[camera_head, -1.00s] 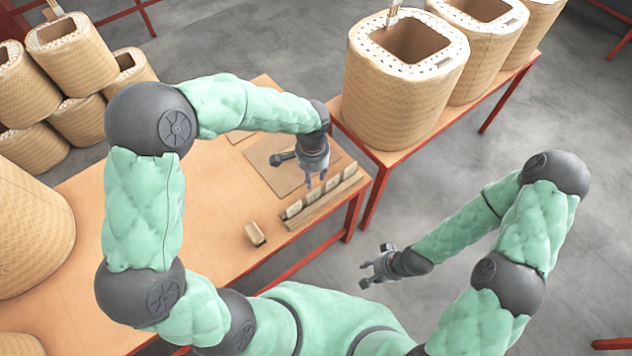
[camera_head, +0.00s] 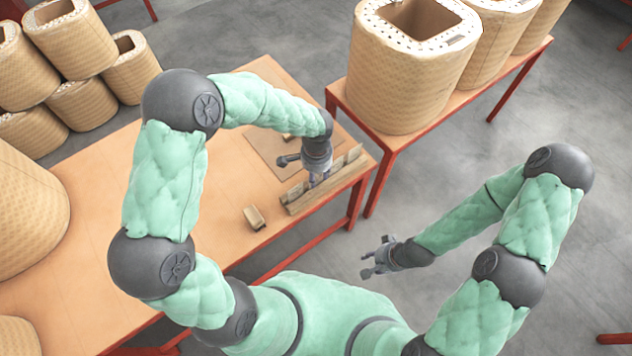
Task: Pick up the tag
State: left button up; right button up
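Small tags stand in a row in a wooden rack (camera_head: 293,210) near the right front edge of the table. One tag (camera_head: 297,191) shows left of my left gripper, and another (camera_head: 354,153) shows at the right end. My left gripper (camera_head: 316,182) points down at the rack, its fingertips at a tag in the middle of the row. The gripper hides most of that tag, so I cannot tell whether the fingers are closed on it. My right gripper (camera_head: 367,264) is open and empty, over the floor away from the table.
A small wooden block (camera_head: 254,218) lies on the table (camera_head: 90,215) left of the rack. A flat brown board (camera_head: 268,150) lies behind the rack.

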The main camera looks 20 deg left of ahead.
pick_arm(q)
grip_shut()
jog(key=shift+r, duration=0.15)
